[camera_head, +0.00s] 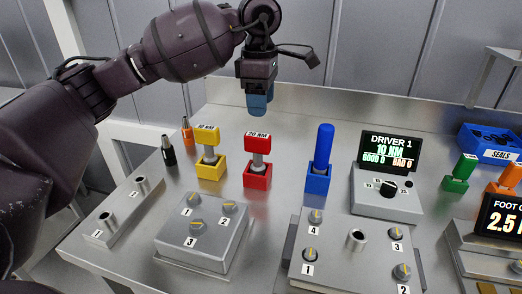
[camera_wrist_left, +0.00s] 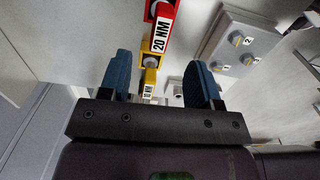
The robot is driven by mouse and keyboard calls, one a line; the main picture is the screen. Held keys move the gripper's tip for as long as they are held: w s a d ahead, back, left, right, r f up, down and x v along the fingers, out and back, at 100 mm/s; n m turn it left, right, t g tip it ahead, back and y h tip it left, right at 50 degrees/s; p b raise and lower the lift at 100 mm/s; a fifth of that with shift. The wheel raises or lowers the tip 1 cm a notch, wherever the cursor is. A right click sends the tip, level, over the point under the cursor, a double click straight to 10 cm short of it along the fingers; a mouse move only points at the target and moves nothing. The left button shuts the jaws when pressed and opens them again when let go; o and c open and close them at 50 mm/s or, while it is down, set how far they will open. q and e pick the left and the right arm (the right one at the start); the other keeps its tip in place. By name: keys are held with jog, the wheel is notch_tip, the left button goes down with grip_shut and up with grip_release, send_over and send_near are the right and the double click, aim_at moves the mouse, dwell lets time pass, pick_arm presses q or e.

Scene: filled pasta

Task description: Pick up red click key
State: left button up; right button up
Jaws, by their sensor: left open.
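The red click key (camera_head: 257,144), labelled 20 NM, stands upright in a red holder (camera_head: 257,178) on the metal bench. In the left wrist view the red key (camera_wrist_left: 160,38) shows at the top, beyond the fingertips. My left gripper (camera_head: 258,104) hangs above and behind the key, apart from it. In the left wrist view the left gripper (camera_wrist_left: 159,75) has its two blue fingers spread with nothing held between them. The right gripper is not in view.
A yellow key (camera_head: 207,136) stands left of the red one, and a blue holder with a blue handle (camera_head: 322,150) stands right. A box with numbered knobs (camera_head: 203,240) is in front. Two small drivers (camera_head: 168,150) are at the left. A display (camera_head: 390,153) stands at right.

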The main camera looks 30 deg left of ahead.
aim_at(258, 135)
pick_arm(q)
jog(key=shift+s+a, duration=0.1)
jog(key=shift+s, duration=0.15)
jog(key=shift+f, duration=0.25)
notch_tip(258, 135, down, 4)
jog(key=shift+w+f+b, duration=0.1)
jog(key=shift+f+b, duration=0.1)
jog(key=shift+b, duration=0.1)
jog(key=shift+a+f, duration=0.1)
jog(key=shift+f, duration=0.65)
notch_tip(258, 135, down, 4)
jog(key=shift+a+f+b, duration=0.1)
jog(key=shift+a+b, duration=0.05)
jog(key=shift+b, duration=0.15)
jog(key=shift+f, duration=0.25)
jog(key=shift+r, duration=0.1)
jog(key=shift+c, duration=0.6)
jog(key=c, duration=0.7)
grip_shut()
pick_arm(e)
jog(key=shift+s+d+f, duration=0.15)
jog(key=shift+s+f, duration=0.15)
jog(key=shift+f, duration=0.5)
